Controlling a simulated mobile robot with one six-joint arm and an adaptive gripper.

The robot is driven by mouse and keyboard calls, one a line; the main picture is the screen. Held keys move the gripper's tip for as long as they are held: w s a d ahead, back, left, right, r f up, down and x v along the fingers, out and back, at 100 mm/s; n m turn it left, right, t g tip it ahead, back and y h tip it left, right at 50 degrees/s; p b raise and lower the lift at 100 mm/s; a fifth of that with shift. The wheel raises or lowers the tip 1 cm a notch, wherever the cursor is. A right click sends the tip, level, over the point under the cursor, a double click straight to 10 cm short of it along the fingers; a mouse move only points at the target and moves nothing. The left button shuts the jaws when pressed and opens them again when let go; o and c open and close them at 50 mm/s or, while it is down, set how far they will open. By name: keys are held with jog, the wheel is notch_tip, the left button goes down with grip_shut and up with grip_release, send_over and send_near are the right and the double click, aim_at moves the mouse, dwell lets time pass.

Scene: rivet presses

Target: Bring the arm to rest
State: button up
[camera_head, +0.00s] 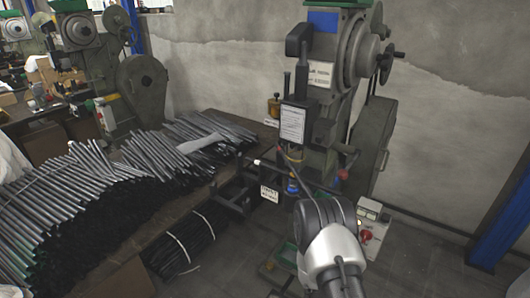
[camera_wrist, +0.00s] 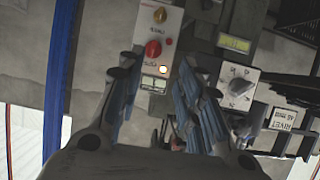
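My gripper (camera_wrist: 158,72) shows in the wrist view with its two fingers well apart. I see nothing held between them. A white control box (camera_wrist: 169,22) with red and yellow buttons lies beyond the fingertips, apart from them as far as I can tell. In the head view my arm reaches in from the bottom, right of centre, in front of the rivet press (camera_head: 325,75). My gripper's fingers are hidden or too dark to make out there.
A table (camera_head: 203,188) piled with dark metal rods (camera_head: 110,185) stands at the left. A second press (camera_head: 130,85) is behind it. A white box with a red button (camera_head: 368,210) is right of my arm. A blue post (camera_head: 505,225) stands far right, with clear floor before it.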

jog(key=w+a+r+g+y, duration=0.1)
jog(key=w+a+r+y, duration=0.15)
jog(key=r, duration=0.35)
jog(key=w+a+r+y, duration=0.1)
jog(key=w+a+r, duration=0.25)
jog(key=r, duration=0.25)
jog(key=s+a+r+n+g+y, duration=0.1)
jog(key=s+a+r+y, duration=0.1)
jog(key=r, duration=0.4)
jog(key=s+a+r+n+y, duration=0.1)
jog(key=s+a+r+y, duration=0.1)
jog(key=r, duration=0.4)
jog(key=s+r+n+g, duration=0.2)
jog(key=s+r, duration=0.4)
jog(key=s, duration=0.7)
jog(key=s+r+n+g, duration=0.2)
jog(key=s+r, duration=0.4)
jog(key=s, duration=0.7)
jog(key=shift+d+n, duration=0.35)
jog(key=shift+n, duration=0.05)
